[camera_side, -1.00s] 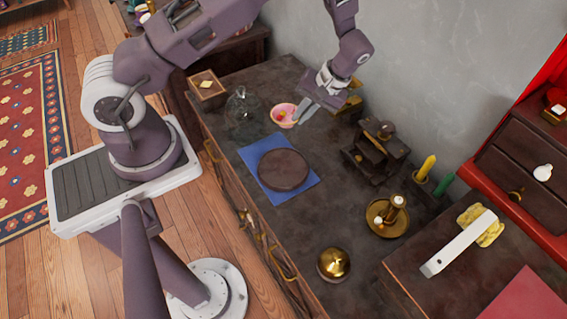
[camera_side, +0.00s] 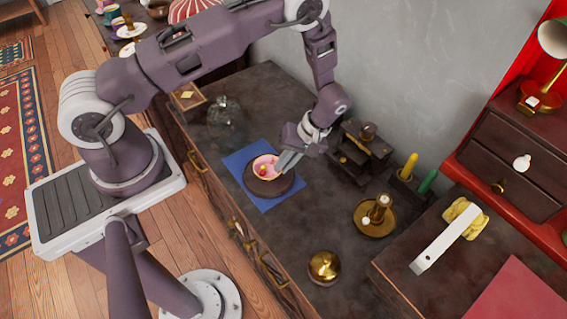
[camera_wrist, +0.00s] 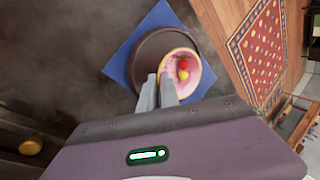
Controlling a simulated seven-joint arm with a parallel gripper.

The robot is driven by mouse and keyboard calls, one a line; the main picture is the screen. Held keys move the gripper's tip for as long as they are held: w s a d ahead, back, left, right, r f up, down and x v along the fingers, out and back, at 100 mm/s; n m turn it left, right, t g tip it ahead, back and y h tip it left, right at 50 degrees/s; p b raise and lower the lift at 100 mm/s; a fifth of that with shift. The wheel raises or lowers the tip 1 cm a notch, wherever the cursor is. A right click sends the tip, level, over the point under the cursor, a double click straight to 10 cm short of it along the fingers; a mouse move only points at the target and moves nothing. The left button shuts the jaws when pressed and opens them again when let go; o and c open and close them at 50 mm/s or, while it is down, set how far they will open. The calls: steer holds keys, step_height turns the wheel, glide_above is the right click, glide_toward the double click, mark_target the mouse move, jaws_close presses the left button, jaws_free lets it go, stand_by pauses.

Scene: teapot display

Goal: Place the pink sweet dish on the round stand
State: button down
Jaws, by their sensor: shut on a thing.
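The pink sweet dish (camera_side: 265,166) is a small bowl with red and yellow sweets in it. My gripper (camera_side: 281,165) is shut on its right rim in the side view. The dish is over the round dark stand (camera_side: 268,187), toward its far side; I cannot tell whether it touches the top. The stand sits on a blue cloth (camera_side: 240,163). In the wrist view the dish (camera_wrist: 184,68) overlaps one edge of the stand (camera_wrist: 146,58), with my fingers (camera_wrist: 160,92) at the rim.
A glass cloche (camera_side: 223,112) stands behind the cloth. A small dark tiered shelf (camera_side: 362,152) is close to the right of my gripper. The tabletop between is clear.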

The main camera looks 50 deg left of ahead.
steer(key=c, duration=1.6)
jaws_free()
steer(key=shift+f, duration=0.1)
steer(key=w+d+r+m+t+h, duration=0.1)
steer(key=w+d+r, duration=0.1)
steer(key=r, duration=0.9)
steer(key=w+d+r+m+t, duration=0.1)
steer(key=w+r, duration=0.1)
steer(key=r, duration=1)
steer(key=s+r+m+t+h, duration=0.25)
steer(key=s+r, duration=0.35)
steer(key=r, duration=0.5)
steer(key=s+r+m+t, duration=0.2)
steer(key=s, duration=0.3)
steer(key=s+r+m+t, duration=0.1)
steer(key=s+m, duration=0.2)
steer(key=s, duration=0.2)
steer(key=s+r+m+t, duration=0.2)
steer(key=s, duration=0.3)
steer(key=shift+s+a+r+t+y, duration=0.2)
steer(key=shift+s+r+t+y, duration=0.15)
